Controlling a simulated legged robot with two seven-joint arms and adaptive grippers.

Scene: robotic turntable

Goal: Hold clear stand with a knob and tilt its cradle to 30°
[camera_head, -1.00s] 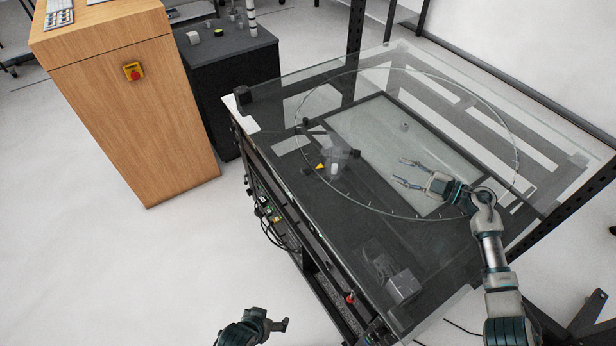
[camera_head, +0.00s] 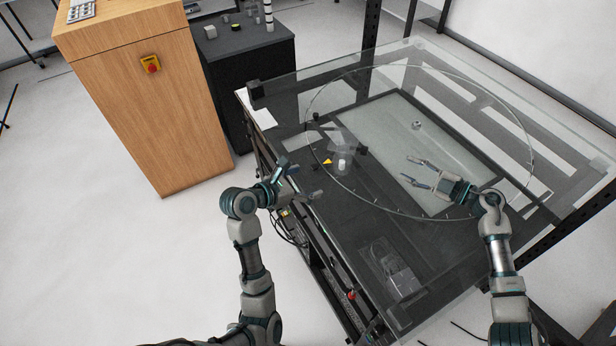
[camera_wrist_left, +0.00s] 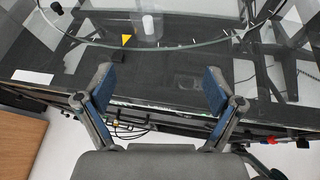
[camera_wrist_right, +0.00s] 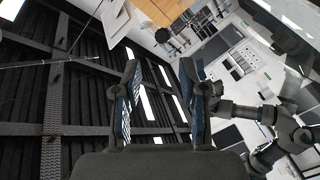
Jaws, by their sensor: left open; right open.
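The clear stand (camera_head: 345,147) is on the glass turntable, near its left edge. It is see-through, with a white cylinder (camera_head: 342,165) at its middle and a small dark part, perhaps the knob (camera_head: 362,150), on its right. The cradle's tilt is too faint to tell. My left gripper (camera_head: 306,182) is open and empty at the table's left edge, short of the stand. In the left wrist view the stand (camera_wrist_left: 146,36) lies ahead, beyond the fingers. My right gripper (camera_head: 408,169) is open and empty over the turntable, right of the stand; the stand cannot be made out in the right wrist view.
A yellow triangle marker (camera_head: 327,161) lies beside the stand. The glass tabletop (camera_head: 440,290) has a clear box-like part (camera_head: 400,275) near its front. A wooden cabinet (camera_head: 150,120) with a red button (camera_head: 151,65) stands at the left.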

